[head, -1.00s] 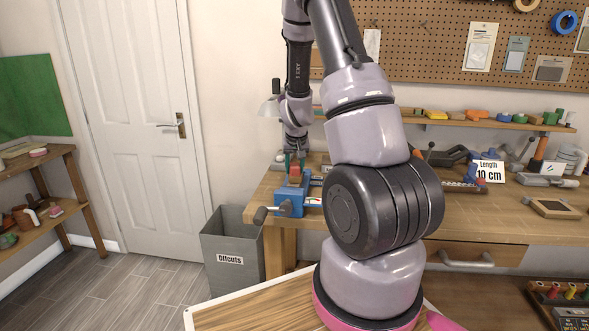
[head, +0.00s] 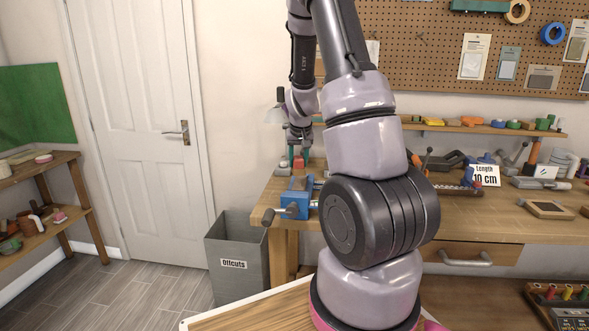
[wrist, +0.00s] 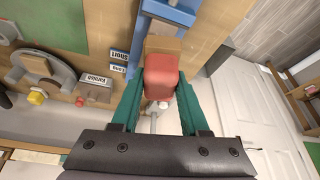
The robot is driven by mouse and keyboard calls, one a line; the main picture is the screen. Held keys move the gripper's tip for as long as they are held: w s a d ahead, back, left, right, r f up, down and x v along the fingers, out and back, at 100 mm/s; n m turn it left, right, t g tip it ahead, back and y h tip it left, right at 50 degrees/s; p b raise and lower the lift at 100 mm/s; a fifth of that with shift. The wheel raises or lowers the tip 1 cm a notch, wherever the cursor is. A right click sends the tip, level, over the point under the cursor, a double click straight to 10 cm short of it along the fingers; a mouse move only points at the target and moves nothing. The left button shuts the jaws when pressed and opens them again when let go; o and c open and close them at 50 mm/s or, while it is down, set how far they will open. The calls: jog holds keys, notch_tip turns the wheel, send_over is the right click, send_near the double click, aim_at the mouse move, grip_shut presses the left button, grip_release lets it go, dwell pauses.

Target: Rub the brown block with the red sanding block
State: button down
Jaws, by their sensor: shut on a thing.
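My gripper (wrist: 160,98) is shut on the red sanding block (wrist: 160,76), which sits between its green fingers. In the head view my gripper (head: 298,156) holds the red block (head: 298,163) above the blue vise (head: 295,206). The brown block (wrist: 163,45) shows just beyond the red block in the wrist view, partly covered by it. In the head view the brown block (head: 298,183) sits in the top of the vise, below the red block, with a small gap seeming to show between them.
The vise is at the left end of the workbench (head: 480,225), its handle sticking out to the left. A grey offcuts bin (head: 235,255) stands on the floor below. The "Length 10 cm" sign (head: 484,175) and several tools lie further right. A white door (head: 135,120) is behind.

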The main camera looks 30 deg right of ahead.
jog(key=shift+r, duration=1.15)
